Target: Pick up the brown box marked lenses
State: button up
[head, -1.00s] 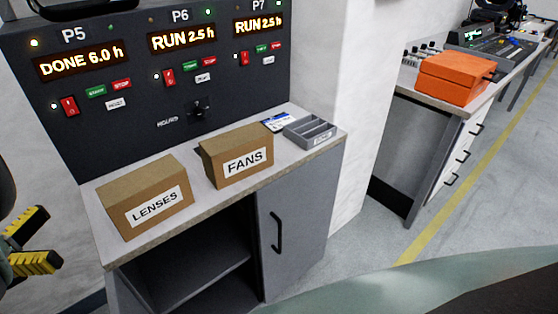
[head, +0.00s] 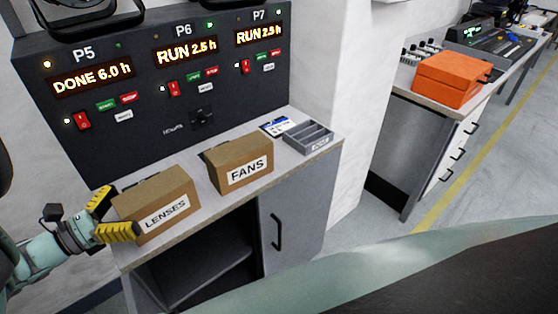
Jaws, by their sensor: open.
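The brown box marked LENSES (head: 157,203) sits at the left end of the cabinet's pale top, its label facing me. My gripper (head: 111,217) comes in from the left, its two yellow ridged fingers spread open and empty. One finger is near the back left of the box and the other near its front left corner. I cannot tell whether either finger touches the box.
A similar brown box marked FANS (head: 240,163) stands to the right. Beyond it are a card (head: 275,126) and a grey divided tray (head: 308,137). A dark control panel (head: 150,60) rises behind. An orange case (head: 452,79) lies on another bench.

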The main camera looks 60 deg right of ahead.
jog(key=shift+s+d, duration=0.15)
jog(key=shift+d, duration=0.35)
jog(key=shift+a, duration=0.1)
jog(key=c, duration=1.2)
jog(key=shift+o, duration=0.2)
